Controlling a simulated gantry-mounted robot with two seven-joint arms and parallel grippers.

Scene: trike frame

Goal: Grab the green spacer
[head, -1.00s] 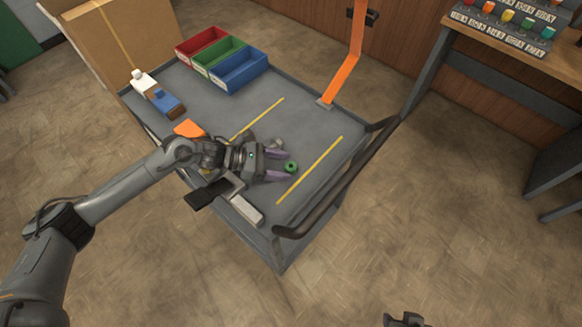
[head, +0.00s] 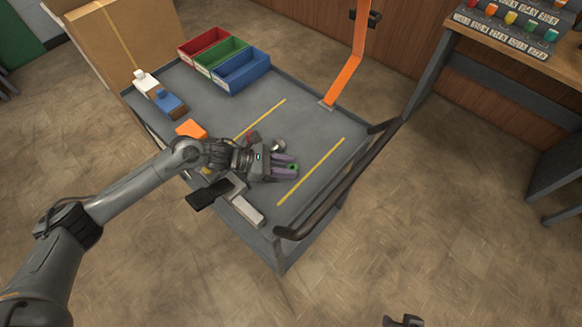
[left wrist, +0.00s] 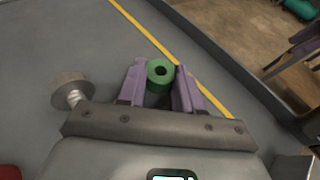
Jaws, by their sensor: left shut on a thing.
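The green spacer (left wrist: 159,74) is a short ring with a dark hole, seen in the left wrist view between the two purple fingertips of my left gripper (left wrist: 162,80). The fingers touch it from both sides. In the head view the left gripper (head: 285,167) is low over the grey cart top, between the two yellow lines, and only a little of the green spacer (head: 294,167) shows at the fingertips. I cannot tell whether the spacer is lifted off the surface. Part of my right gripper (head: 404,321) shows at the bottom edge, and its jaw state is unclear.
A grey metal bolt-like part (left wrist: 71,89) lies left of the fingers. Red (head: 204,47), green (head: 221,56) and blue (head: 241,70) bins stand at the cart's back. An orange block (head: 191,129) and a light block (head: 246,211) lie near the arm. A dark handle rail (head: 340,190) edges the right side.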

